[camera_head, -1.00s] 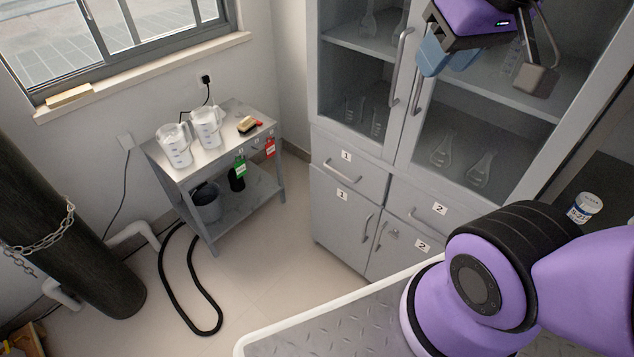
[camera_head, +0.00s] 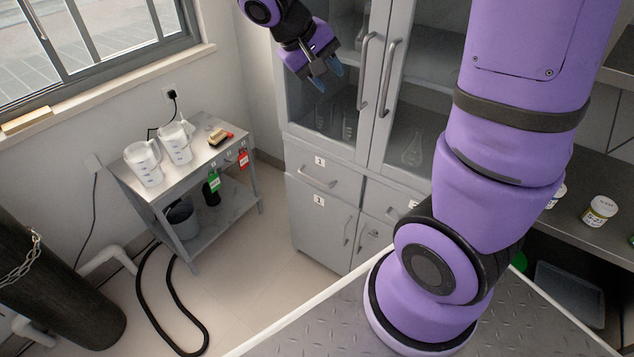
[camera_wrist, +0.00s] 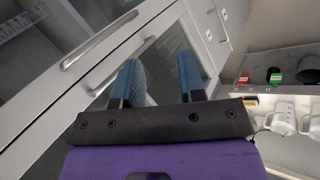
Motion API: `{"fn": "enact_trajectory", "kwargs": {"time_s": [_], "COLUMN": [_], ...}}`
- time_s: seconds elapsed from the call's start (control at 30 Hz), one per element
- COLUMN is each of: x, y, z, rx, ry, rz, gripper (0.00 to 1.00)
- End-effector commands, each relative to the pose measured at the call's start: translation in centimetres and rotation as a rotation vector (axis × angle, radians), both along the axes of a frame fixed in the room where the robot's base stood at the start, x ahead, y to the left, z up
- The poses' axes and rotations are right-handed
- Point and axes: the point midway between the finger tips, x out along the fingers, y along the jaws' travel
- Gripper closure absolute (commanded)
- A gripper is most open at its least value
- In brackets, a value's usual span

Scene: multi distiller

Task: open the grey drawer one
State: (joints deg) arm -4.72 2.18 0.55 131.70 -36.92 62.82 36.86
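The grey drawer one (camera_head: 325,180) is shut, in the cabinet front below the left glass door. It has a label "1" and a horizontal bar handle (camera_head: 317,179). My gripper (camera_head: 328,75) is open and empty, with its two blue fingers apart and pointing down. It is in front of the left glass door, above the drawer and apart from its handle. In the wrist view, my gripper (camera_wrist: 160,78) shows its open fingers before the glass doors, with small labelled fronts at the upper right.
Long vertical door handles (camera_head: 366,72) stand right of my gripper. A metal cart (camera_head: 190,160) with beakers stands left. Floor between cart and cabinet is clear. A worktop with jars (camera_head: 600,211) is right.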

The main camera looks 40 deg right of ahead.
Motion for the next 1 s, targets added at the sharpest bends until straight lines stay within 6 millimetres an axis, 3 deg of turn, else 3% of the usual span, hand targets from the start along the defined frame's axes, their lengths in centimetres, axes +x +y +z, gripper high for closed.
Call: {"fn": "enact_trajectory", "kwargs": {"time_s": [0.2,0.57,0.8,1.0], "x": [4.4,10.4,13.2,14.4], "y": [-0.9,-1.6,-1.4,-1.0], "z": [-5.0,-14.9,-22.9,-30.5], "rx": [-0.176,-0.449,-0.600,-0.696], "ry": [0.075,0.113,0.093,0.051], "rz": [0.000,0.072,0.165,0.267], "gripper": [0.63,0.63,0.63,0.63]}}
